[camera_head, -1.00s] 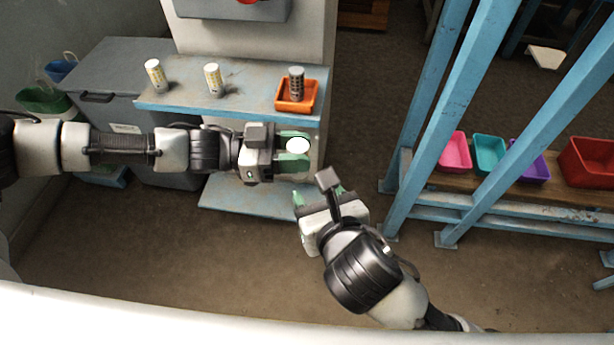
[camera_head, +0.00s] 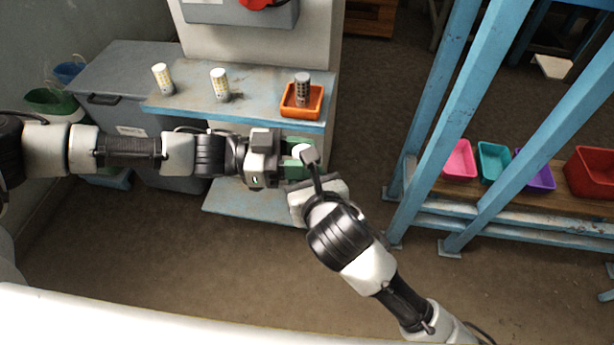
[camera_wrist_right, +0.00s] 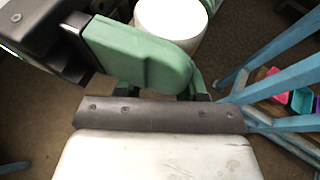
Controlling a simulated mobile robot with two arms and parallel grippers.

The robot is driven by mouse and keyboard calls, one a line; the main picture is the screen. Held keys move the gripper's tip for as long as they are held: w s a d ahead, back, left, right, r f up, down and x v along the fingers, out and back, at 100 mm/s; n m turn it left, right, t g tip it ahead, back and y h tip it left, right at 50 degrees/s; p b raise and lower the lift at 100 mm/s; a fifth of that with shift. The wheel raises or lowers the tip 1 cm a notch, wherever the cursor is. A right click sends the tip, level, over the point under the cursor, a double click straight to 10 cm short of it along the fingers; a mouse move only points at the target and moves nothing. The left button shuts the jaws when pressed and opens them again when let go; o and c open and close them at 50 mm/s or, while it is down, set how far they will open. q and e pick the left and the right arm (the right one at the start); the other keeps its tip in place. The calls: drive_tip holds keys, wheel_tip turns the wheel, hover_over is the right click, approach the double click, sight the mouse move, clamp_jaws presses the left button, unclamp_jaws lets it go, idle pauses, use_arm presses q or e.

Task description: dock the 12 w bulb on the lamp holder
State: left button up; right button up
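My left gripper (camera_head: 298,157) is shut on a white round-topped piece (camera_head: 302,152), in front of the shelf. Its wattage, and whether it is the bulb or the lamp holder, cannot be read. My right gripper (camera_head: 312,178) is close beside it, its fingers mostly hidden in the head view. In the right wrist view, the white piece (camera_wrist_right: 172,18) stands behind a large green finger, apparently my left gripper's. The right finger bases appear spread, with no grip on the piece visible. Two white-and-yellow bulbs (camera_head: 162,78) (camera_head: 220,85) and a grey-sided one (camera_head: 303,88) stand behind.
The grey-sided bulb stands in an orange tray (camera_head: 289,108) on the blue-grey shelf (camera_head: 190,105). Blue posts (camera_head: 440,110) rise to the right, near a bench with pink (camera_head: 459,160), teal (camera_head: 493,163), purple (camera_head: 540,178) and red bins (camera_head: 592,172). The floor between is clear.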

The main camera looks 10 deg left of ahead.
drive_tip(key=shift+d, duration=0.15)
drive_tip(key=shift+c, duration=1.1)
use_arm(q)
drive_tip(key=o, duration=1)
use_arm(e)
drive_tip(key=shift+w, duration=0.1)
drive_tip(key=shift+c, duration=0.4)
use_arm(q)
drive_tip(key=shift+s, duration=0.1)
drive_tip(key=shift+s, duration=0.1)
